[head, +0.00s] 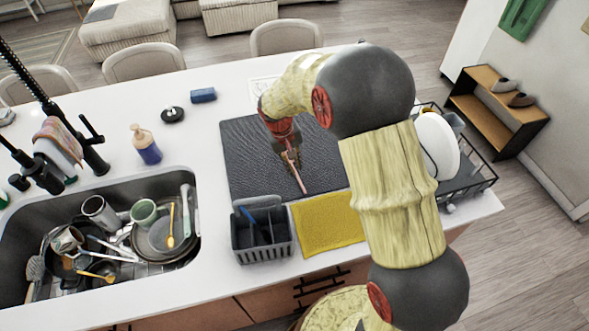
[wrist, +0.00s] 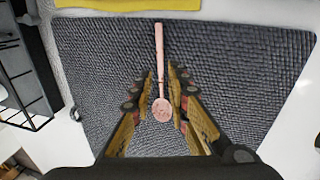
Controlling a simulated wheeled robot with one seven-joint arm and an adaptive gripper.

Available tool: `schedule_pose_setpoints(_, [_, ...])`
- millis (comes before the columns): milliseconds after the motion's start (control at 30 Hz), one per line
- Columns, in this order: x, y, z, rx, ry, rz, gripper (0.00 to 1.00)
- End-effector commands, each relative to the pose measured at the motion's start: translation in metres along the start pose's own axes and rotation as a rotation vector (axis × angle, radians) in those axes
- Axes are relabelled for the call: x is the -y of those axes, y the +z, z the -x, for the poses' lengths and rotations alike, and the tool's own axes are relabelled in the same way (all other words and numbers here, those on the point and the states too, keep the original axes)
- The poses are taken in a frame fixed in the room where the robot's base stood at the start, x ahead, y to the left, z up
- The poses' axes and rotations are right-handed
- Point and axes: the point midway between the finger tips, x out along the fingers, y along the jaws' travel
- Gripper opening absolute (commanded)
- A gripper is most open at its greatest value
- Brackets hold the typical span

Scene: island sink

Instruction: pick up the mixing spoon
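The mixing spoon is pinkish and lies on the dark grey textured mat (head: 250,165). In the head view its handle (head: 300,181) shows below my gripper (head: 291,158), while its bowl is hidden behind the fingers. In the wrist view the spoon (wrist: 159,45) points its handle away toward the top, and its round bowl sits between my two fingers. My gripper (wrist: 161,76) is open, with a finger on each side of the spoon and a narrow gap to it. I cannot tell how far the fingertips are above the mat (wrist: 230,55).
A yellow cloth (head: 328,220) and a grey utensil caddy (head: 262,235) lie in front of the mat. A black dish rack (head: 476,178) with a white plate stands to the right. A blue sponge (head: 203,95) lies behind left. The sink (head: 190,258) holds several dishes.

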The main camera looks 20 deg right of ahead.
Motion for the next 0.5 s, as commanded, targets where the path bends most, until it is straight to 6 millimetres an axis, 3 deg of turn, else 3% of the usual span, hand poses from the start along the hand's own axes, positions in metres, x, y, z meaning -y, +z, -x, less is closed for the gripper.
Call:
schedule_pose_setpoints(267, [0.000, 0.001, -0.025, 0.001, 0.000, 0.001, 0.17])
schedule_pose_setpoints(500, [-0.001, 0.001, -0.059, 0.003, -0.001, 0.000, 0.17])
